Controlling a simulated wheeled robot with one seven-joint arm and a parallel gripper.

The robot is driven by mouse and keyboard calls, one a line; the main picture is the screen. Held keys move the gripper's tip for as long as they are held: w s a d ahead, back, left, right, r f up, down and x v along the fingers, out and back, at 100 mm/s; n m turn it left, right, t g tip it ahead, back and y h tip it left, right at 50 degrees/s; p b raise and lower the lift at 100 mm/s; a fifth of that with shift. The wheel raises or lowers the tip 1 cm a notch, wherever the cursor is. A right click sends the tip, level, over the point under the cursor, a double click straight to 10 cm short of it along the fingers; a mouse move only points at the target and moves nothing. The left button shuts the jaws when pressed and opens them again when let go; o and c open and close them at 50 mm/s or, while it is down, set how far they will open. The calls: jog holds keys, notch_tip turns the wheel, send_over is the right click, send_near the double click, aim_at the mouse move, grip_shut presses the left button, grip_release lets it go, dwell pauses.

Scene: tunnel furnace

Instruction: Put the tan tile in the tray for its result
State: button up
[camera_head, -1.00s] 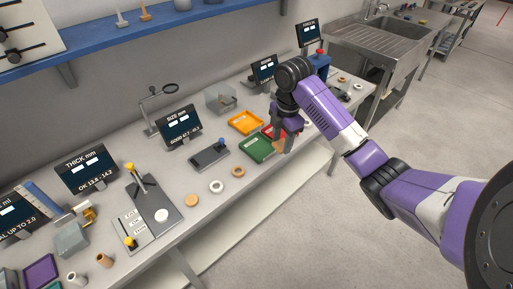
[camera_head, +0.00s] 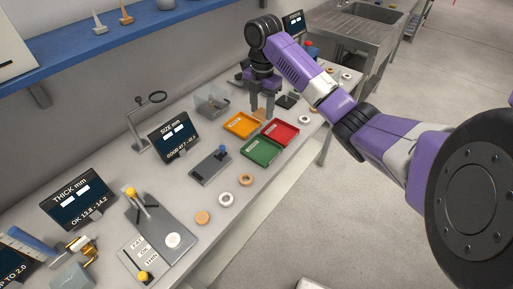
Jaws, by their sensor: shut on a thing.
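My gripper (camera_head: 262,110) points down just behind the trays, shut on the tan tile (camera_head: 259,114), which shows between and below the fingers. The tile is partly hidden by them. It appears close to the back edges of the orange tray and red tray; I cannot tell its exact height. The orange tray (camera_head: 229,128) is at the left, the red tray (camera_head: 291,126) at the right, and the green tray (camera_head: 265,161) in front. All three look empty, each with a small label that is too small to read.
A grey gauge (camera_head: 208,169) and the size screen (camera_head: 173,138) stand left of the trays. A clear box (camera_head: 211,106) is behind them. A tan disc (camera_head: 203,217), white ring (camera_head: 226,200) and tan ring (camera_head: 246,180) lie along the front. The thickness screen (camera_head: 78,200) is further left.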

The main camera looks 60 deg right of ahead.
jog(key=b, duration=0.7)
send_over(261, 152)
notch_tip(261, 152, down, 12)
jog(key=shift+f, duration=0.2)
jog(key=shift+f+b, duration=0.3)
jog(key=shift+f, duration=2.5)
jog(key=shift+f, duration=0.15)
jog(key=o, duration=1.3)
jog(key=shift+o, duration=0.2)
